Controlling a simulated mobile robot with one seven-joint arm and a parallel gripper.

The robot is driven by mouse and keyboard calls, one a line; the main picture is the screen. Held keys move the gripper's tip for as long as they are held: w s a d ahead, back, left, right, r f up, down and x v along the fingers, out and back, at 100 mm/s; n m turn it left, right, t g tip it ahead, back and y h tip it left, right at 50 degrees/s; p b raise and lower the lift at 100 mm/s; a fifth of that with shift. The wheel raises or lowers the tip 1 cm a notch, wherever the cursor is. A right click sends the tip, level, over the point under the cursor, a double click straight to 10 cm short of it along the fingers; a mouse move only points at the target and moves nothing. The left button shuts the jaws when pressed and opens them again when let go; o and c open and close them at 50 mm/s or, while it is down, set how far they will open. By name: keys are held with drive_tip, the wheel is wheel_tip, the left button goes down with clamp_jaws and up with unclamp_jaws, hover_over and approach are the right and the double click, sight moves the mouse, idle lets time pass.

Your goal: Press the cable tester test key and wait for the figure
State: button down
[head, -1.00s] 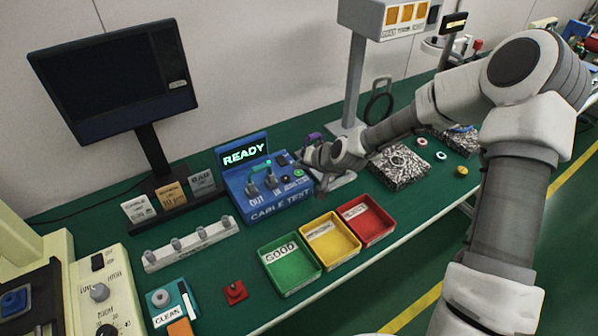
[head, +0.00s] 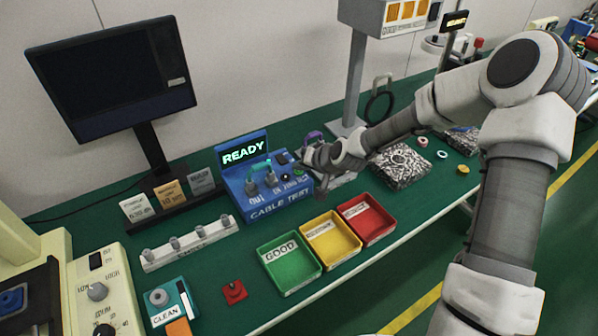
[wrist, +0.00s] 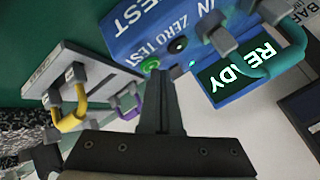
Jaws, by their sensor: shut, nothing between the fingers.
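The blue cable tester (head: 262,208) stands on the green bench, and its screen (head: 243,152) reads READY in the head view. In the wrist view the tester (wrist: 150,28) shows the labels IN, ZERO and TEST, and its screen (wrist: 237,75) is lit. A green key (wrist: 150,63) sits by the word TEST, with a black key (wrist: 178,45) by ZERO. A teal cable (wrist: 275,66) is on the tester's posts. My gripper (wrist: 159,76) is shut and empty, its tips at or just short of the green key; contact cannot be told. My gripper (head: 303,160) partly hides the tester's right side.
Green (head: 290,288), yellow (head: 333,262) and red (head: 372,238) trays stand in front of the tester. A post rack (head: 190,256) is to its left. A grey fixture (wrist: 100,75) with a yellow cable lies beside it. A monitor (head: 110,80) stands behind.

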sight(300, 174)
drive_tip(key=shift+f, duration=0.1)
idle(0.4)
drive_tip(key=shift+r, duration=0.6)
drive_tip(key=shift+r+p, duration=0.1)
drive_tip(key=shift+p, duration=0.2)
wheel_tip(300, 174, up, 6)
drive_tip(key=p, duration=0.4)
idle(0.7)
